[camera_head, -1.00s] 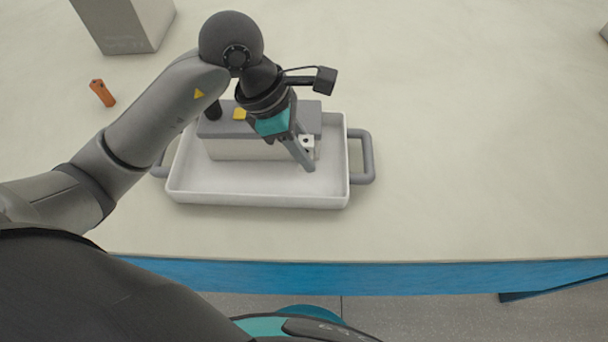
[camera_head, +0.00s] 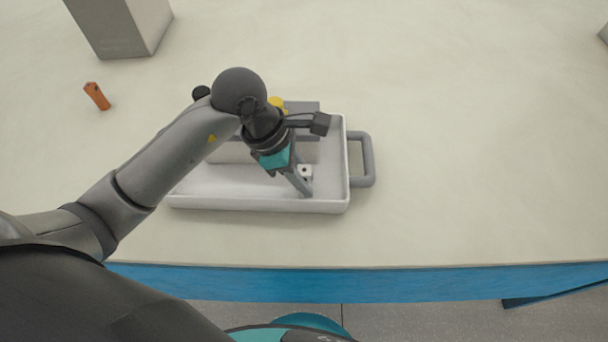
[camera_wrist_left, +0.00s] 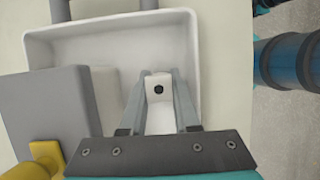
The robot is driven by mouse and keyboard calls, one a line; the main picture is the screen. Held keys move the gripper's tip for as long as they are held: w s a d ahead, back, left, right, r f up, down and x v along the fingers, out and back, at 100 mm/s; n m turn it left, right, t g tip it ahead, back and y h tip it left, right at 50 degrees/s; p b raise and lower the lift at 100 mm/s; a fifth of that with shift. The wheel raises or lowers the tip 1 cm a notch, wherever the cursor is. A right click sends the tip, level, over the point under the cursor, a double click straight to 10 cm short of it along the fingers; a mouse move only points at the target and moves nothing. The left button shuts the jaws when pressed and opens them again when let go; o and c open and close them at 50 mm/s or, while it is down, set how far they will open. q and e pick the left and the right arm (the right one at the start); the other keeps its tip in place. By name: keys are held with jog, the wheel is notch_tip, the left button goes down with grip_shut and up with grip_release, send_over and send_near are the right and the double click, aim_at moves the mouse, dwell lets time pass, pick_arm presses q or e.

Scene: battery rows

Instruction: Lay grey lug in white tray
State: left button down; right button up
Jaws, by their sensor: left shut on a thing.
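The grey lug (camera_head: 305,171) is a small pale block with a dark hole. It sits between the fingertips of my left gripper (camera_head: 301,184), which is shut on it. In the left wrist view the lug (camera_wrist_left: 158,88) shows held between both fingers, over the tray floor. The white tray (camera_head: 240,204) lies on the table, its front right part under the gripper. I cannot tell whether the lug touches the tray floor. My right gripper is out of view.
A grey battery (camera_head: 304,107) with a yellow terminal cap (camera_head: 277,103) and a black one (camera_head: 201,92) stands in the tray's rear, partly hidden by my arm. An orange piece (camera_head: 97,96) and a grey box (camera_head: 120,25) lie farther left.

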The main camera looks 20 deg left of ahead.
pick_arm(q)
jog(key=c, duration=1)
grip_release()
jog(key=o, duration=0.3)
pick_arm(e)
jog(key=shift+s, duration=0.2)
pick_arm(q)
jog(key=shift+o, duration=0.2)
jog(key=shift+r, duration=0.1)
jog(key=shift+a+r+p, duration=0.15)
jog(key=shift+r+p, duration=0.15)
jog(key=shift+r, duration=0.05)
jog(key=p+v, duration=0.2)
jog(key=v, duration=0.9)
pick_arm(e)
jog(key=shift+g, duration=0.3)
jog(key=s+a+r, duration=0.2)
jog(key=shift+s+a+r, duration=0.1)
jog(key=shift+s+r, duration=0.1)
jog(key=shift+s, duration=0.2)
pick_arm(q)
jog(key=shift+a+r, duration=0.1)
jog(key=shift+r, duration=0.05)
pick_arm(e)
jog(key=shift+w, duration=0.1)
